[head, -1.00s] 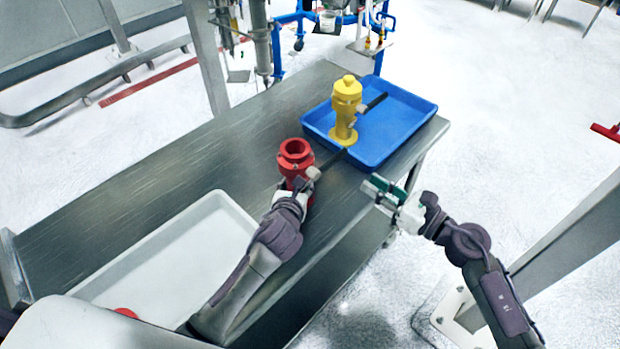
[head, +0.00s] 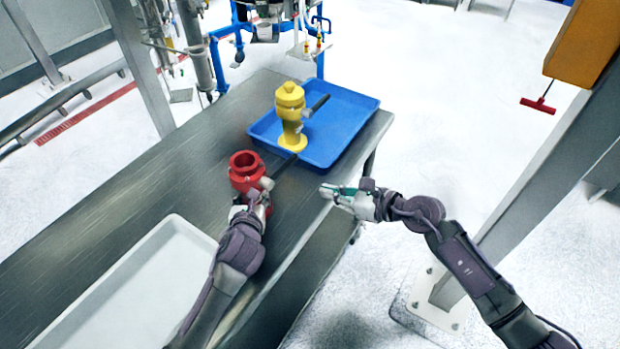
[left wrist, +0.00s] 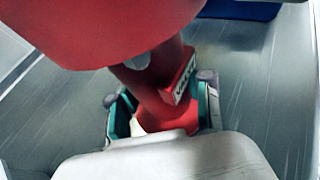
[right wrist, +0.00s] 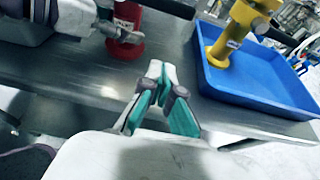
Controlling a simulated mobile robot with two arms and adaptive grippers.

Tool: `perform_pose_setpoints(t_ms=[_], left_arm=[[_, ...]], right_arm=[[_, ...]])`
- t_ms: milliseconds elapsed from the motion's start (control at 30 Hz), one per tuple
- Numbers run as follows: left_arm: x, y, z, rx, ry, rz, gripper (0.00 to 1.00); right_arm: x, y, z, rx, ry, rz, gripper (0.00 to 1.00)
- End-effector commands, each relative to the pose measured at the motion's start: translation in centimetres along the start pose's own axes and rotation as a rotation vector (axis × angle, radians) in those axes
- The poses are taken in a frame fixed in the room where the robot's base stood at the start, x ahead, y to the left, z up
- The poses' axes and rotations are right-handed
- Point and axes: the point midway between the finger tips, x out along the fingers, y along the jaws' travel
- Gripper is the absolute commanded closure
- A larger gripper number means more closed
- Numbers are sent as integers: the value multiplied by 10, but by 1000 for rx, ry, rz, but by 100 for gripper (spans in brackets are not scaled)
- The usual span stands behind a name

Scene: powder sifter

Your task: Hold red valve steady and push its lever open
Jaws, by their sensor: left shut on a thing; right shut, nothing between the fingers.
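The red valve (head: 245,170) stands upright on the steel table, its round open top facing up. Its dark lever (head: 284,166) sticks out to the right, toward the yellow valve. My left gripper (left wrist: 165,112) is shut on the red valve's narrow body, one teal-lined finger on each side. In the head view, the arm partly hides the valve's lower part. My right gripper (head: 325,191) is shut and empty off the table's right edge, apart from the lever. In the right wrist view its fingertips (right wrist: 157,72) meet, with the red valve's base (right wrist: 125,48) at upper left.
A yellow valve (head: 291,118) with a dark handle stands at the blue tray (head: 345,140) beyond the red valve. A white tray (head: 172,226) lies at the near left of the steel table (head: 180,160). A grey post (head: 530,200) rises right of my right arm.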

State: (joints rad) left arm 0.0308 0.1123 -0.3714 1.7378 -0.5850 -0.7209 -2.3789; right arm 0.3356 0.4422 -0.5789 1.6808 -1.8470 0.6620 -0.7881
Motion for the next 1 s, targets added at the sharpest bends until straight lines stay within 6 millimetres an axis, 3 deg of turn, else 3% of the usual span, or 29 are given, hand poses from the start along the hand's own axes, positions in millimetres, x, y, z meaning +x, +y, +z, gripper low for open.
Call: perform_pose_setpoints(t_ms=[533, 733, 1000], left_arm=[[0, 0, 0, 1, 0, 0, 100], [0, 0, 0, 0, 1, 0, 100], [0, 0, 0, 1, 1, 0, 100]], right_arm=[[99, 1, 2, 2, -2, 2, 100], [86, 0, 28, -2, -3, 1, 100], [82, 0, 38, 0, -1, 0, 100]])
